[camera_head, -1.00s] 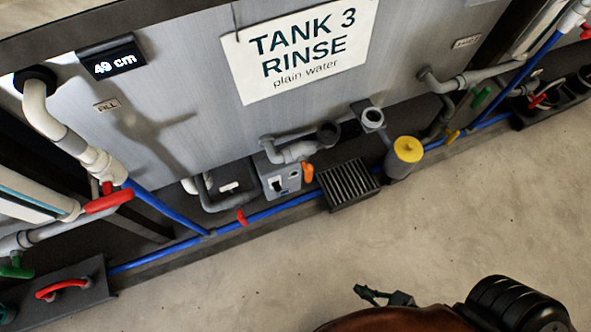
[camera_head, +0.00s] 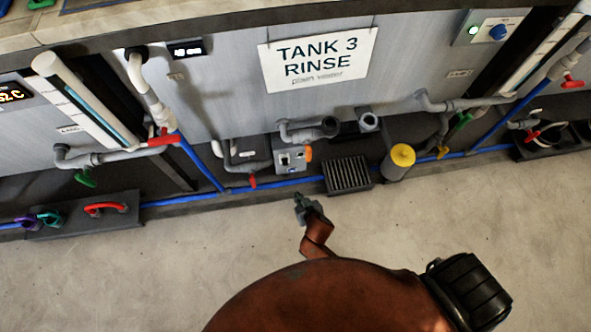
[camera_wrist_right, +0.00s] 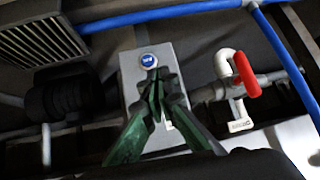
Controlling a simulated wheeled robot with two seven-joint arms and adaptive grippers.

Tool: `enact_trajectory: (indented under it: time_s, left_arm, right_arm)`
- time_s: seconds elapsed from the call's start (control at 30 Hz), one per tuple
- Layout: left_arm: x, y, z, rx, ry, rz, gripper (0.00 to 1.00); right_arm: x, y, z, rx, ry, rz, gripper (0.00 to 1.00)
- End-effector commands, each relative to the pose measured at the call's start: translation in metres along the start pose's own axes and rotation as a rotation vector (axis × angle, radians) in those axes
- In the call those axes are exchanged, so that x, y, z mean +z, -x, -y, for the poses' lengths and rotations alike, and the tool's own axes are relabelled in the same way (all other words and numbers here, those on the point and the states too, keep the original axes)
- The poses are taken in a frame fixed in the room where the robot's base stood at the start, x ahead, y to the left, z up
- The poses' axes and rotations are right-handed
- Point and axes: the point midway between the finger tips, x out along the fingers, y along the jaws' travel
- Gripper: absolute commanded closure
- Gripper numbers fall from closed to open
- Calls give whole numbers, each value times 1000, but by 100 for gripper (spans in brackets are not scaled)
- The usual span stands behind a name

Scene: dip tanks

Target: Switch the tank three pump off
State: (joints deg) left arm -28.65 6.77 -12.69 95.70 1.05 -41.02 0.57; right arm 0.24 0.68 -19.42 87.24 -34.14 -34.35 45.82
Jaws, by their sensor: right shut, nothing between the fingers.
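The tank three sign (camera_head: 318,60) hangs on the grey tank front. In the right wrist view, the green fingers (camera_wrist_right: 154,82) are shut together and empty. They overlap the grey box (camera_wrist_right: 132,72), just below a round blue button (camera_wrist_right: 149,60). The fingers hide part of the box face; whether they touch it I cannot tell. My left gripper is not in view.
A blue pipe (camera_head: 270,183) runs low along the tank front. A red valve handle (camera_wrist_right: 246,74) stands right of the box in the wrist view. A dark grate (camera_head: 347,174) and yellow-topped cylinder (camera_head: 402,157) stand to the right. The floor (camera_head: 480,220) is clear.

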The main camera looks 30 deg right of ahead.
Motion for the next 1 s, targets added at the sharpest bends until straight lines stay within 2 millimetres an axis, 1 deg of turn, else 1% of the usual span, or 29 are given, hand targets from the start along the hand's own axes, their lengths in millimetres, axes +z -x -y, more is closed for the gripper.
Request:
enact_trajectory:
  time_s: [0.03,0.1,0.2,0.27,0.33,0.43,0.73,0.87,1.0]
  left_arm:
    - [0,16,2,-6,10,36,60]
    - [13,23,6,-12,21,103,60]
    - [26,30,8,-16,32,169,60]
    - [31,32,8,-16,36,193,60]
    - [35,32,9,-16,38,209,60]
    - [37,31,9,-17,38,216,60]
    - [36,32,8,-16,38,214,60]
    - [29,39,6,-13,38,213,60]
    - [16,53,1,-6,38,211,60]
  right_arm:
    - [-47,10,8,33,-19,-28,100]
    - [-79,13,13,82,-47,-41,100]
    - [-109,17,16,132,-77,-58,100]
    - [-118,18,17,149,-87,-64,100]
    - [-122,18,17,161,-95,-67,100]
    - [-122,17,17,165,-97,-67,100]
    - [-121,14,17,163,-96,-67,100]
    - [-121,6,15,163,-94,-66,100]
    - [-121,-10,12,164,-93,-66,100]
